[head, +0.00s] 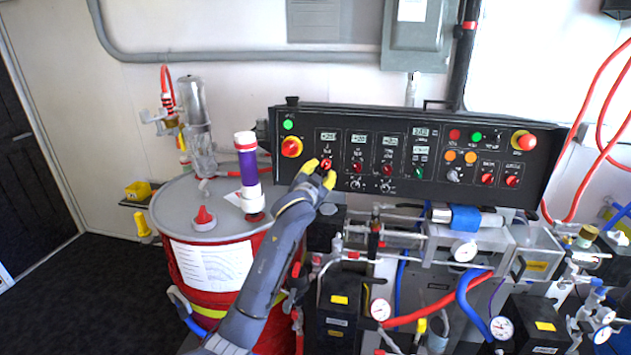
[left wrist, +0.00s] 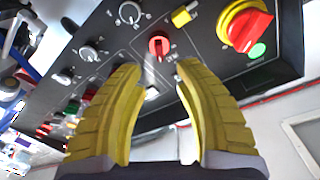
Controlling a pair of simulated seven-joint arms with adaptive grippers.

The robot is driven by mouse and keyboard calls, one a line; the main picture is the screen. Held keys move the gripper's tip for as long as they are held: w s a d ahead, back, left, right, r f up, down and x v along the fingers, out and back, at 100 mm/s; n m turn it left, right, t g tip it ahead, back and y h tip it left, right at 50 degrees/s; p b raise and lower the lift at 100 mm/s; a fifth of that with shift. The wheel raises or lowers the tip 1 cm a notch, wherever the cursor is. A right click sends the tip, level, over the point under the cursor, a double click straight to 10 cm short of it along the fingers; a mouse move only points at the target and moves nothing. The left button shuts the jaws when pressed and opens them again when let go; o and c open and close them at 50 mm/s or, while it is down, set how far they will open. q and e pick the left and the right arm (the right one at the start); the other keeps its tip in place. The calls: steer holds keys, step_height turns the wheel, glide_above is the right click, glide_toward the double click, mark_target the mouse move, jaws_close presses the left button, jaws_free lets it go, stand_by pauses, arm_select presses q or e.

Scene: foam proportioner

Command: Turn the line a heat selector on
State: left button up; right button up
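The black control panel (head: 400,190) carries a red selector knob (head: 326,164) below its leftmost display, probably the line A heat selector; its label is too small to read. My left gripper (head: 320,173) is at the panel, just in front of and below this knob. In the left wrist view the red knob (left wrist: 159,45) sits beyond the gap between the open yellow fingers (left wrist: 156,70). The fingers are apart from each other and no grip on the knob shows. My right gripper is in neither view.
A large red-and-yellow rotary switch (head: 291,147) with a green lamp (head: 288,125) above is left of the knob; another red-and-yellow button (head: 523,140) is far right. Small grey knobs (left wrist: 130,12) flank the red one. A red drum (head: 212,265) stands left; pumps and gauges crowd below.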

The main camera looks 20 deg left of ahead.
arm_select(q)
steer(key=shift+s+d+r, duration=0.1)
steer(key=shift+s+d, duration=0.1)
steer(key=shift+s, duration=1.2)
steer(key=shift+s+d, duration=0.2)
steer(key=shift+s, duration=1.2)
